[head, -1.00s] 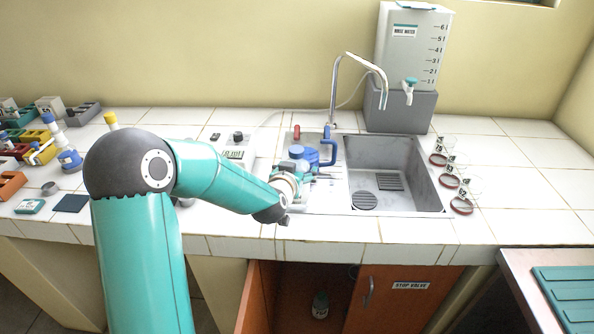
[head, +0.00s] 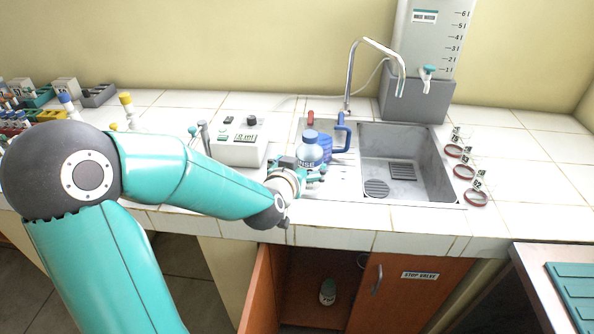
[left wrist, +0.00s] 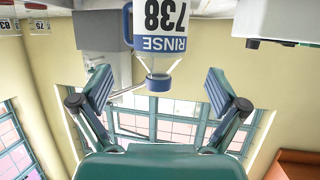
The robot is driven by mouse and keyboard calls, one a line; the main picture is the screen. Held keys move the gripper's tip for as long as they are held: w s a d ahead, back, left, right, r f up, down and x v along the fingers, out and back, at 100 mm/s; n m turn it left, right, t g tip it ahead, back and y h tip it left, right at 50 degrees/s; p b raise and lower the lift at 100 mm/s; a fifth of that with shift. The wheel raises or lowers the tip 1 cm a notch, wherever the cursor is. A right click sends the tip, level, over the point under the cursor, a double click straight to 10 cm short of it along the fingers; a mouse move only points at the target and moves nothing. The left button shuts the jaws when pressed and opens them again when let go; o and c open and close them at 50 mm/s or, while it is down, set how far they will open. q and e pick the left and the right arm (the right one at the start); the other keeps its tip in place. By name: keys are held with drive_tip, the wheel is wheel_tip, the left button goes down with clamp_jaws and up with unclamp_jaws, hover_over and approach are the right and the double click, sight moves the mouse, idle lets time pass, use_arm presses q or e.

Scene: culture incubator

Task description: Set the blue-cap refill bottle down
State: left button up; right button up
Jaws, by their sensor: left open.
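The blue-cap refill bottle (head: 312,155), pale with a RINSE label, stands upright on the drainboard left of the sink basin. My left gripper (head: 318,174) is open, in front of the bottle's lower part. In the left wrist view the bottle (left wrist: 162,22) appears upside down at the top, its blue cap (left wrist: 158,83) pointing down in the picture. The open fingers of my left gripper (left wrist: 160,95) are spread apart with nothing between them that I can make out as held. The bottle's base is hidden behind the gripper in the head view. My right gripper is not in view.
A blue-handled jug (head: 340,135) stands close behind the bottle. The sink basin (head: 440,170) with its tap (head: 352,75) is to the right, a white device (head: 238,150) to the left. The cabinet door (head: 258,290) below is open.

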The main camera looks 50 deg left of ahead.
use_arm(q)
drive_tip(key=v, duration=0.3)
drive_tip(key=shift+s+d, duration=0.1)
drive_tip(key=shift+s, duration=0.1)
idle(0.3)
